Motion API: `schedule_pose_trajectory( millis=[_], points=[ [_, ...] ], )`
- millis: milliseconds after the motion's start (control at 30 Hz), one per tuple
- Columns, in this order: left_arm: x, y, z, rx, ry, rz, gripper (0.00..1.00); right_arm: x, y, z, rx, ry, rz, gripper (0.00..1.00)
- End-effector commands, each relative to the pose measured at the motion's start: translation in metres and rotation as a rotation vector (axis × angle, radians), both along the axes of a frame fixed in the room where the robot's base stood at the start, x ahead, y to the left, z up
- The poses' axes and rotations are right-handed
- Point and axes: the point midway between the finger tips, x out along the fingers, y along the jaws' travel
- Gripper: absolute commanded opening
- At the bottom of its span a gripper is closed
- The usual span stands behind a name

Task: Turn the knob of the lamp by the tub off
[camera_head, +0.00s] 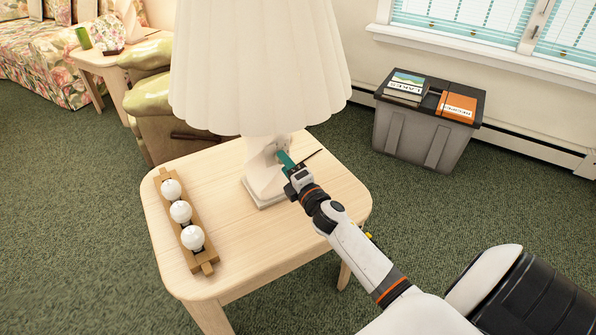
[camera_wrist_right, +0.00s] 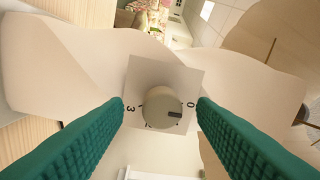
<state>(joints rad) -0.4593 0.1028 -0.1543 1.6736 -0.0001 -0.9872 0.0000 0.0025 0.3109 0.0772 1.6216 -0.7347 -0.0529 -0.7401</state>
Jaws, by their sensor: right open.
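A white lamp (camera_head: 260,60) with a pleated shade stands on the wooden side table (camera_head: 265,250), and the grey tub (camera_head: 415,137) stands on the floor behind it to the right. In the right wrist view the lamp's round beige knob (camera_wrist_right: 160,105) sits on a square plate (camera_wrist_right: 185,78) marked 3 at left and 0 at right. The knob's black pointer faces right and slightly down, near the 0. My right gripper (camera_head: 284,157) is open at the lamp base, its green fingers either side of the knob, with gaps visible. My left gripper is out of view.
A wooden rack with several white bulbs (camera_head: 181,211) lies on the table's left side. Books (camera_head: 458,107) lie on the tub. An armchair (camera_head: 150,90) stands behind the table. Green carpet is clear at left.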

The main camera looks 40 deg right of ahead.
Motion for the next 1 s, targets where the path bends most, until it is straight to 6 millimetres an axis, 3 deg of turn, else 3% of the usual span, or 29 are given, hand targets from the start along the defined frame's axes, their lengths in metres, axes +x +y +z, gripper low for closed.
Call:
schedule_pose_trajectory(
  millis=[300,500,700,1000],
  points=[
    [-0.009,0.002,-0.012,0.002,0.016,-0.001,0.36,-0.065,0.007,-0.004,0.001,0.003,-0.001,0.52],
    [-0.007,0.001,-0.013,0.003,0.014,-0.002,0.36,-0.095,0.010,-0.005,0.000,0.001,-0.001,0.52],
    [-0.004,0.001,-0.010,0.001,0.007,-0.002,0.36,-0.106,0.011,-0.005,-0.002,-0.001,0.001,0.52],
    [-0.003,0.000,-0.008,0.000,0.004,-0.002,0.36,-0.107,0.011,-0.005,-0.001,-0.001,0.000,0.52]
  ],
)
